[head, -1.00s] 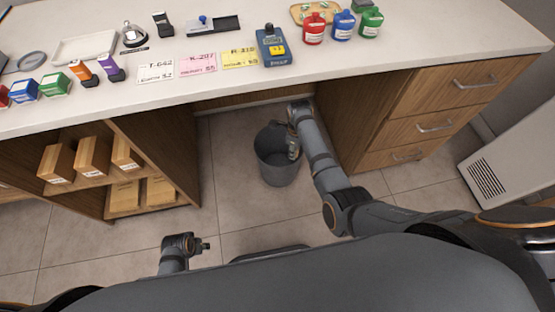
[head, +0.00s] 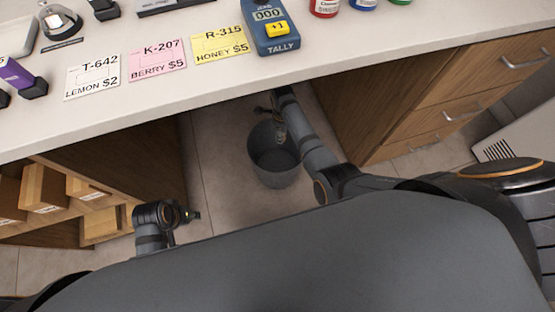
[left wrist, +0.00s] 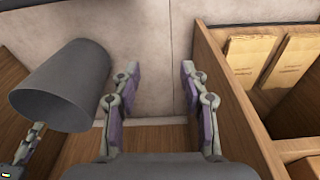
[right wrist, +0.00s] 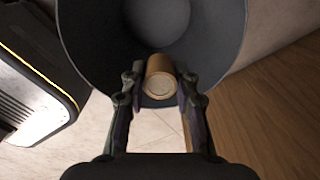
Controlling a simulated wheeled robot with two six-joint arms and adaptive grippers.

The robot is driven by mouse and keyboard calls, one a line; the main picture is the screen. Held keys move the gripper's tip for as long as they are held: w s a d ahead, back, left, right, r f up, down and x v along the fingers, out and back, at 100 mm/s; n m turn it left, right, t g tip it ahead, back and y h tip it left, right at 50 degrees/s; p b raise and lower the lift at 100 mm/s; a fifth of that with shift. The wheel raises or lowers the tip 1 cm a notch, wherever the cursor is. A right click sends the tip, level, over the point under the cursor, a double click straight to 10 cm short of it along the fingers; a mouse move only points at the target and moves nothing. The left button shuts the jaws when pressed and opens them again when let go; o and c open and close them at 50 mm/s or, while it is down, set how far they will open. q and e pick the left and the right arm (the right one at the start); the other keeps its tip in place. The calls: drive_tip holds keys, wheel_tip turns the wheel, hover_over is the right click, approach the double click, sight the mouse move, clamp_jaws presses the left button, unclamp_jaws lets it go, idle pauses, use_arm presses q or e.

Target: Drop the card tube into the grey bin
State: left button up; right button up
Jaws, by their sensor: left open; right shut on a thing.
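The grey bin (head: 275,165) stands on the floor under the counter in the head view, with its dark open top facing up. The card tube (right wrist: 160,80) is brown with a pale round end in the right wrist view. My right gripper (right wrist: 159,85) is shut on it and holds it in front of the bin's opening (right wrist: 205,45), at the rim. In the head view the right gripper (head: 280,130) is at the bin's mouth. My left gripper (left wrist: 158,75) is open and empty, left of the bin; the bin also shows in the left wrist view (left wrist: 65,85).
Wooden drawers (head: 440,110) stand to the right. Shelves with cardboard boxes (head: 45,190) stand to the left. A white unit (head: 510,145) is at far right.

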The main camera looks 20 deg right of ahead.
wheel_tip(320, 180, down, 2)
drive_tip(key=shift+f+b, duration=0.15)
drive_tip(key=shift+b, duration=0.7)
drive_tip(key=shift+f+b, duration=0.75)
drive_tip(key=shift+b, duration=0.05)
drive_tip(key=shift+f+b, duration=0.25)
drive_tip(key=shift+b, duration=0.05)
use_arm(q)
drive_tip(key=shift+w+d+f+t+h, duration=0.25)
drive_tip(key=shift+d+f+t, duration=0.15)
drive_tip(key=shift+d+t, duration=0.15)
drive_tip(key=shift+w+d+f+t+h, duration=0.1)
drive_tip(key=shift+d+f+t+h, duration=0.2)
drive_tip(key=shift+d+t, duration=0.25)
use_arm(e)
drive_tip(key=o, duration=0.8)
